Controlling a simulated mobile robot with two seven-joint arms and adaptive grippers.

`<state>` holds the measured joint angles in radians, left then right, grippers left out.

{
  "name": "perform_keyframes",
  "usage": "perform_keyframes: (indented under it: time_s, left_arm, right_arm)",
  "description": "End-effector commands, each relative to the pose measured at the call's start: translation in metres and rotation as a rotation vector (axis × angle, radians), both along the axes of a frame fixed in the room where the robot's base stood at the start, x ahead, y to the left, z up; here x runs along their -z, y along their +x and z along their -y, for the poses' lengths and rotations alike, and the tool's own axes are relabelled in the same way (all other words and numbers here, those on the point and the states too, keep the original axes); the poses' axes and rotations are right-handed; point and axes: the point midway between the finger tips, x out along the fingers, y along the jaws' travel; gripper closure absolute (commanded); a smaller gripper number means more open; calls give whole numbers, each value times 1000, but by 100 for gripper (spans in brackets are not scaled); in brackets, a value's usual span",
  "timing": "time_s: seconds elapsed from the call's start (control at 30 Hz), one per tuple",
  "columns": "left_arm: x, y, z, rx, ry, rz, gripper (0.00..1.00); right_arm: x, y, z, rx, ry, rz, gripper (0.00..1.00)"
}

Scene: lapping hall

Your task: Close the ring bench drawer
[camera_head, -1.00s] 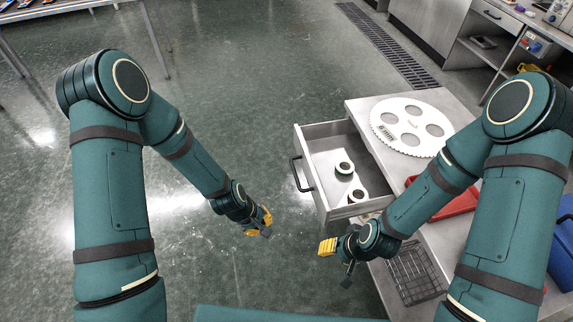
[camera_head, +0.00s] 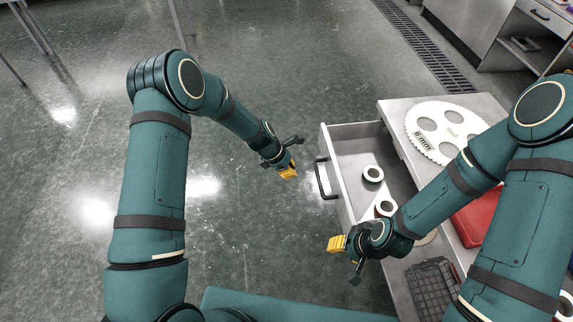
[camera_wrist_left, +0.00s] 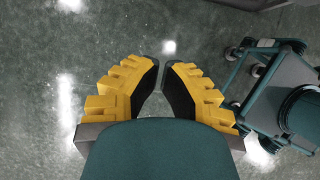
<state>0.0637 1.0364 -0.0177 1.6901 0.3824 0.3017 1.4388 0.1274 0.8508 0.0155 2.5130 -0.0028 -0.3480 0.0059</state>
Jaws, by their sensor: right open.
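The ring bench drawer (camera_head: 340,187) is pulled out from the left side of the steel bench (camera_head: 393,108). Its black bar handle (camera_head: 322,180) is on the front panel. Two ring-shaped pieces, one (camera_head: 372,174) farther back and one (camera_head: 384,208) nearer, lie inside. My left gripper (camera_head: 289,172) hangs over the floor left of the handle, apart from it. In the left wrist view its yellow fingers (camera_wrist_left: 162,68) almost meet at the tips, with nothing between them. My right gripper (camera_head: 338,244) is open, just below the drawer's near front corner; contact cannot be told. My right arm hides the drawer's near inner part.
On the bench are a large white toothed disc (camera_head: 446,130) with round holes and a red tray (camera_head: 478,215), partly behind my right arm. A dark wire basket (camera_head: 433,290) sits at the near end. The floor left of the drawer is clear.

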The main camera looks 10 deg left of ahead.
Motion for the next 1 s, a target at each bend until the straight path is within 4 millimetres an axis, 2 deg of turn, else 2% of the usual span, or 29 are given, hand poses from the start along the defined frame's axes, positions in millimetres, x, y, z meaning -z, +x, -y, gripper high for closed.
perform_keyframes:
  time_s: [0.03,0.23,0.3,0.5,1.0]
  left_arm:
    - [13,1,5,1,-1,-3,100]
    - [46,6,21,2,0,-1,100]
    - [38,11,34,5,1,5,100]
    - [34,17,52,2,1,3,100]
    - [32,19,57,0,0,1,100]
  right_arm:
    - [4,0,0,0,0,1,53]
    - [11,2,0,1,-1,5,53]
    - [11,2,0,1,-1,5,53]
    - [12,2,0,1,-1,6,53]
    - [13,3,0,2,-1,7,53]
